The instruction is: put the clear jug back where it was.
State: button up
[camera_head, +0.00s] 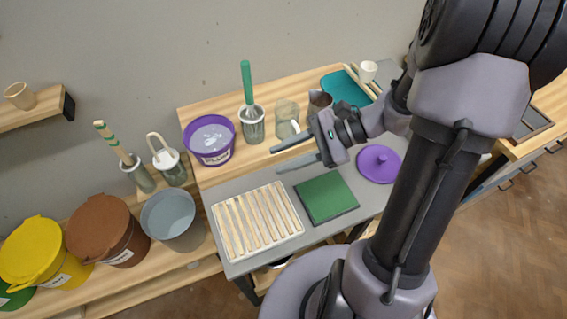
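A clear jug (286,113) stands upright on the raised wooden shelf at the back of the bench, between a container with a green-handled tool and a small grey-brown jug. My gripper (277,161) is in front of and below the clear jug in the picture, its two fingers pointing left and spread apart. I see nothing between the fingers. The gripper and the jug look apart, though their exact distance in depth is hard to tell.
A purple bucket (209,155), the green-handled tool (247,85), the grey-brown jug (319,101) and a teal tray (345,88) share the shelf. Below are a slatted rack (256,221), a green board (327,198) and a purple lid (379,164). Buckets stand at left.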

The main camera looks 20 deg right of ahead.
jog(key=s+a+r+n+t+h, duration=0.2)
jog(key=s+a+r+n+h, duration=0.5)
jog(key=s+r+n+h, duration=0.2)
notch_tip(320, 180, up, 2)
jog(key=s+n, duration=0.1)
jog(key=n, duration=0.2)
jog(key=shift+r+n+h, duration=0.15)
jog(key=shift+n+h, duration=0.25)
